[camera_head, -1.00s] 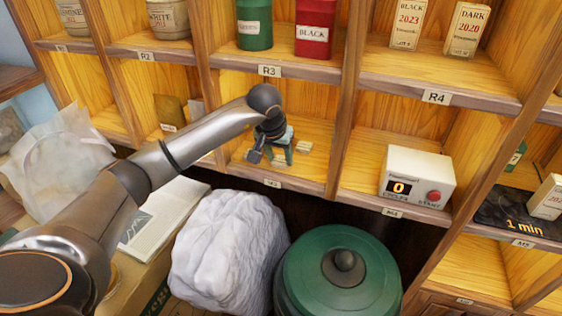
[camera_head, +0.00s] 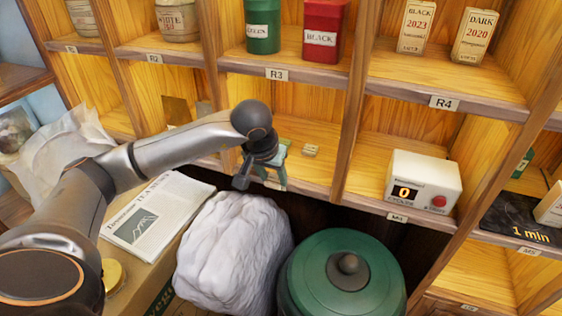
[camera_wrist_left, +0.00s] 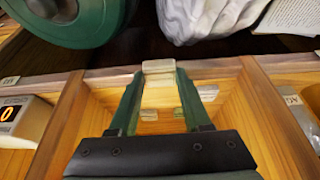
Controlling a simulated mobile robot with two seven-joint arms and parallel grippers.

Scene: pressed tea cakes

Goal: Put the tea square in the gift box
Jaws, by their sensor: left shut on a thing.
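My left gripper (camera_head: 273,181) is shut on a pale, flat tea square (camera_wrist_left: 158,67), held between the fingertips in the left wrist view. It is at the front edge of the compartment below the R3 label. In the head view the held square is hard to make out. Other pale tea squares (camera_head: 311,151) lie on that compartment's floor; they also show between and beside the fingers in the left wrist view (camera_wrist_left: 208,92). I cannot identify a gift box for sure. My right gripper is not in view.
A white device (camera_head: 424,181) reading 0 stands in the compartment to the right. Below are a green lidded canister (camera_head: 342,275), a whitish wrapped bundle (camera_head: 232,250) and a newspaper (camera_head: 150,222) on a box. Wooden dividers (camera_head: 352,110) flank the compartment.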

